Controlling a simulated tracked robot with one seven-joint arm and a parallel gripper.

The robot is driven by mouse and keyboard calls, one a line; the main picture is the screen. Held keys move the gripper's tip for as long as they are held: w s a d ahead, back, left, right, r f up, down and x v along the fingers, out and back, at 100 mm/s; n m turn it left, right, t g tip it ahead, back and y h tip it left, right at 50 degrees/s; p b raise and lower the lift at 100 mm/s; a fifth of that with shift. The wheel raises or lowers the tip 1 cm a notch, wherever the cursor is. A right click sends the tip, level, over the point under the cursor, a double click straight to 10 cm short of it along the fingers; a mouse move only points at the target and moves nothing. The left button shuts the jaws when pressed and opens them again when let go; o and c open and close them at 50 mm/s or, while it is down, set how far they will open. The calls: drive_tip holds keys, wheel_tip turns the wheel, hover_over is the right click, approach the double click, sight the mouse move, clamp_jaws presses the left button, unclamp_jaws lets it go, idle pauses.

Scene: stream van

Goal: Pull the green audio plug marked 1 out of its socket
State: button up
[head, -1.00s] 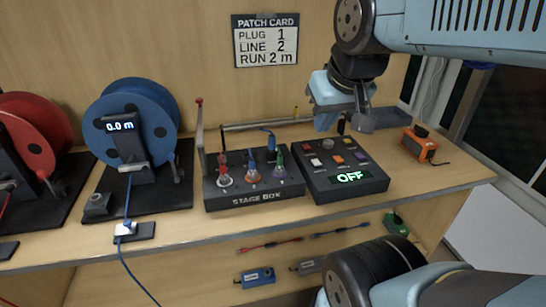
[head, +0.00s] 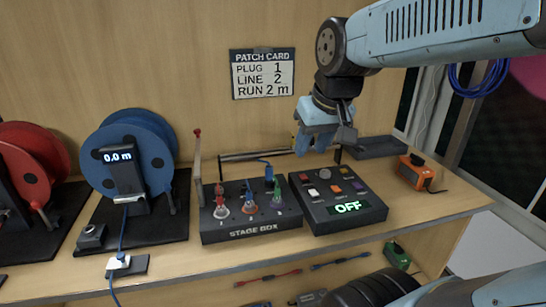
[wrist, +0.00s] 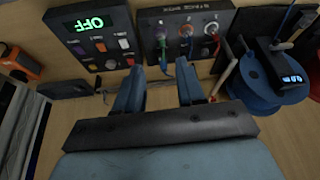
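The green plug (head: 277,194) stands in the right-hand socket of the dark stage box (head: 252,232); its number mark is too small to read. It also shows in the wrist view (wrist: 163,42), where the picture is upside down. A blue plug (head: 249,196) is in the middle socket and a red plug (head: 220,199) in the left one. My gripper (head: 318,145) is open and empty, above and to the right of the green plug, over the back of the switch box. In the wrist view the fingers (wrist: 160,70) are wide apart, touching nothing.
The switch box (head: 335,215) reading OFF stands right of the stage box. A thin upright post (head: 197,160) stands at its left rear. A blue reel (head: 145,150) is further left. The patch card (head: 263,74) says plug 1, line 2, run 2 m.

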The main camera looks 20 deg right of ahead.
drive_tip(key=shift+o, duration=0.9)
drive_tip(key=w+f+n+g, duration=0.1)
drive_tip(key=w+f, duration=0.3)
drive_tip(key=w, duration=0.7)
drive_tip(key=shift+f+g, duration=0.2)
drive_tip(key=shift+g, duration=0.7)
drive_tip(key=n+g, duration=0.1)
drive_tip(key=g, duration=0.1)
approach(278, 187)
drive_tip(key=f, duration=1)
drive_tip(key=shift+s+a+f, duration=0.1)
drive_tip(key=shift+a+f, duration=0.1)
drive_tip(key=shift+f, duration=0.15)
clamp_jaws()
